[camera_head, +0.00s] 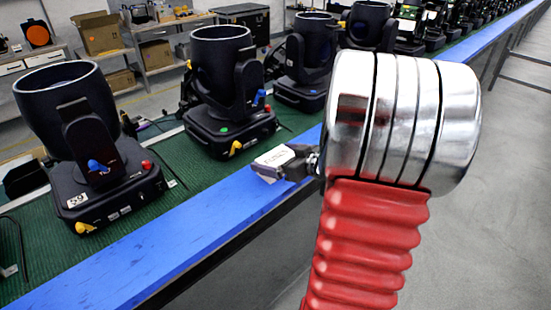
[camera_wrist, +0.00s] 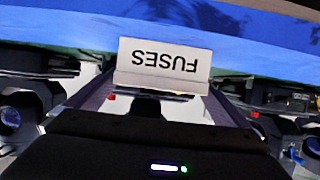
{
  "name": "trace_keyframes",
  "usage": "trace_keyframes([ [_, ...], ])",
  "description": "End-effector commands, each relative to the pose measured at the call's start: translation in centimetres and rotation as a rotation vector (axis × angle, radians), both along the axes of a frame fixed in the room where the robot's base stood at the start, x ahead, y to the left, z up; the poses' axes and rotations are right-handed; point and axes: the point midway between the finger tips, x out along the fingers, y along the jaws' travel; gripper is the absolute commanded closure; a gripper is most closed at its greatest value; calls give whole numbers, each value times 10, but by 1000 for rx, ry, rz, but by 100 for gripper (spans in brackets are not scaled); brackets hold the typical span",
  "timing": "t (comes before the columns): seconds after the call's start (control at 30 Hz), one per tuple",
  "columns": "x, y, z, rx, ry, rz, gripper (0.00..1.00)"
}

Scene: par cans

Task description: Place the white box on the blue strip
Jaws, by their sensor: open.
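Black par cans (camera_head: 85,140) stand in a row on the green belt (camera_head: 195,170) behind the strip. The bare strip to the left of the box is clear. Shelves (camera_head: 150,50) stand at the back left, and grey floor (camera_head: 490,220) lies at the right.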

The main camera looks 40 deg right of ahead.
Motion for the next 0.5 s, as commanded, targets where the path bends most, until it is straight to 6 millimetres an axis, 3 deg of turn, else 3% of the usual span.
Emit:
trace_keyframes([
  [0.27,-8,-1,5,-1,0,-2,0],
  [0.5,-37,-2,18,-2,-1,-3,0],
])
